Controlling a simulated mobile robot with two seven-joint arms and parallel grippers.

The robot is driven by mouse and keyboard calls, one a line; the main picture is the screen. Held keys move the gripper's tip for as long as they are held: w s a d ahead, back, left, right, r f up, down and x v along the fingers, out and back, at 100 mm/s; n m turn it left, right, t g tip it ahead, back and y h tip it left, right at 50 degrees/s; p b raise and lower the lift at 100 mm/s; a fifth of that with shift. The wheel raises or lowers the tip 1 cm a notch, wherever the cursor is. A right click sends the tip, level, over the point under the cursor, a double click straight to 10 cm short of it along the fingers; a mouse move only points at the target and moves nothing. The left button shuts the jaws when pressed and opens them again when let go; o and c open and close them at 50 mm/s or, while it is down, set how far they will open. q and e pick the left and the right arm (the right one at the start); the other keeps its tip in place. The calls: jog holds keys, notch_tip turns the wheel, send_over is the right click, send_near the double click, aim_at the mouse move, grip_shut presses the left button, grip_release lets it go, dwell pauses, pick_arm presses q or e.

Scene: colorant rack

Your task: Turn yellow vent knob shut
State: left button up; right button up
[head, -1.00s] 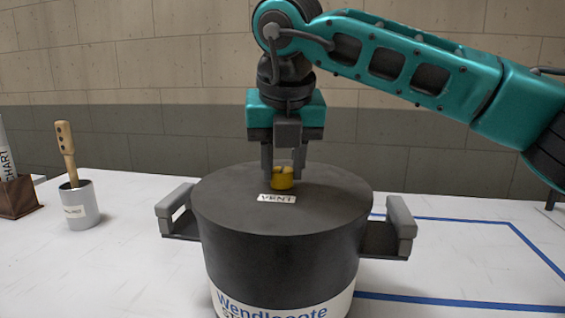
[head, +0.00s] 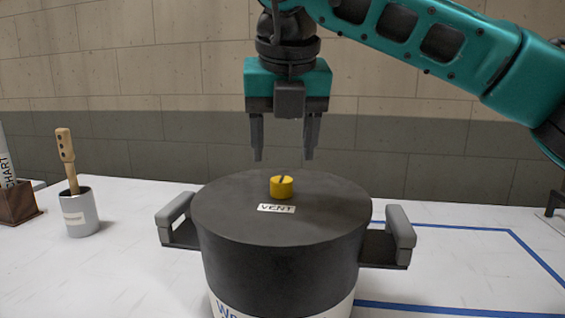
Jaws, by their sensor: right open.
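The yellow vent knob (head: 282,187) sits on the dark lid (head: 235,220) of a large pot, behind a small white label reading VENT (head: 276,208). A dark slot or mark shows on the knob's top, running slightly diagonally. My right gripper (head: 283,158) points straight down above the knob. Its two fingers are apart with nothing between them, and the tips are clear of the knob. My left gripper is not in view.
The pot has a grey handle on its left (head: 175,212) and one on its right (head: 400,228). A metal cup (head: 82,215) with a wooden-handled tool stands at left, near a brown box (head: 15,205). Blue tape lines (head: 450,309) mark the white table at right.

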pick_arm(q)
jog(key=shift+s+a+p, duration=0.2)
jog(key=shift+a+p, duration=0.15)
jog(key=shift+p, duration=0.05)
pick_arm(e)
jog(key=v, duration=0.7)
jog(key=shift+r, duration=0.25)
jog(key=shift+s, duration=0.1)
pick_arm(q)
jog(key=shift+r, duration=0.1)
pick_arm(e)
jog(key=shift+r, duration=0.1)
